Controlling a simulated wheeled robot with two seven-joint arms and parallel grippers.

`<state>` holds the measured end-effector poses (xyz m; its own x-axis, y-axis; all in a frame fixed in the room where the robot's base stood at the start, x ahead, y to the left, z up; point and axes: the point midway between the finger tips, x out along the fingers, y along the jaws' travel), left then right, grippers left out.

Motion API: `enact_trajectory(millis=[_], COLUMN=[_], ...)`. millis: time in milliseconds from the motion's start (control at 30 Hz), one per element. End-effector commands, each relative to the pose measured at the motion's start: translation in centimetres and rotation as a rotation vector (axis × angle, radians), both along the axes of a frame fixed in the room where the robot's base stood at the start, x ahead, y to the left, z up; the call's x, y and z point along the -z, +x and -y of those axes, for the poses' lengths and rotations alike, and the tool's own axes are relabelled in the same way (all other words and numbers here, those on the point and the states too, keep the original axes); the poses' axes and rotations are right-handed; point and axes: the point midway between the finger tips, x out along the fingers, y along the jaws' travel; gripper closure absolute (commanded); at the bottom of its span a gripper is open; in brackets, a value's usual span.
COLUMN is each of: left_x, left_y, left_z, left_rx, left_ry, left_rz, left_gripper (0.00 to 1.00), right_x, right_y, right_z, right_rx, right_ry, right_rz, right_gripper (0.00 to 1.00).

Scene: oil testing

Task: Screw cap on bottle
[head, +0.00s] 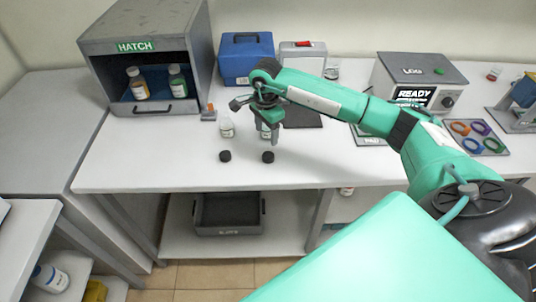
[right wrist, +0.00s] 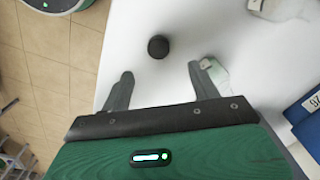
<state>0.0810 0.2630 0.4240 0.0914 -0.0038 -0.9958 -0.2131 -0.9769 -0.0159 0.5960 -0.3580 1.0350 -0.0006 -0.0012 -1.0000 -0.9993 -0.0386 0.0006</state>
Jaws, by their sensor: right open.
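Two small black caps lie on the white table, one on the left (head: 225,156) and one on the right (head: 268,157). A second bottle (head: 265,130) is partly hidden by my right gripper (head: 272,138), which is over the table behind the right cap. In the right wrist view the right gripper (right wrist: 160,74) has its fingers spread and nothing between them. One black cap (right wrist: 158,46) lies just beyond the fingertips. A pale bottle (right wrist: 215,76) is beside the right finger, partly covered by it. My left gripper is out of view.
A grey hatch box (head: 145,108) with two bottles stands at the left. Blue (head: 246,60) and grey (head: 302,55) cases are at the back. A READY device (head: 418,80) and a tray of coloured rings (head: 472,137) are on the right. The front left table is clear.

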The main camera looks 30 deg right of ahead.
Motion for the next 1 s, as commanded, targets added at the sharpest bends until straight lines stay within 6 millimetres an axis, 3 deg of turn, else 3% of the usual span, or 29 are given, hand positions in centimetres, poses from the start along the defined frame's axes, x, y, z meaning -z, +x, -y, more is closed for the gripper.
enact_trajectory(millis=[133,300,767,1000], left_x=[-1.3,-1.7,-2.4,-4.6], left_y=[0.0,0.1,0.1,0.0], left_z=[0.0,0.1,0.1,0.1], left_rx=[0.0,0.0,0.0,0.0], left_ry=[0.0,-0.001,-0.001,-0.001], left_rz=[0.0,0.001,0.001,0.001], left_gripper=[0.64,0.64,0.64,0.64], right_x=[2.6,4.5,5.2,7.9], right_y=[-0.1,-0.1,-0.1,-0.4], right_z=[0.0,0.0,0.1,0.3], right_rx=[0.0,0.0,0.0,0.001], right_ry=[0.001,0.002,0.001,0.003], right_rz=[-0.005,-0.002,-0.002,-0.004], right_gripper=[0.38,0.38,0.38,0.38])
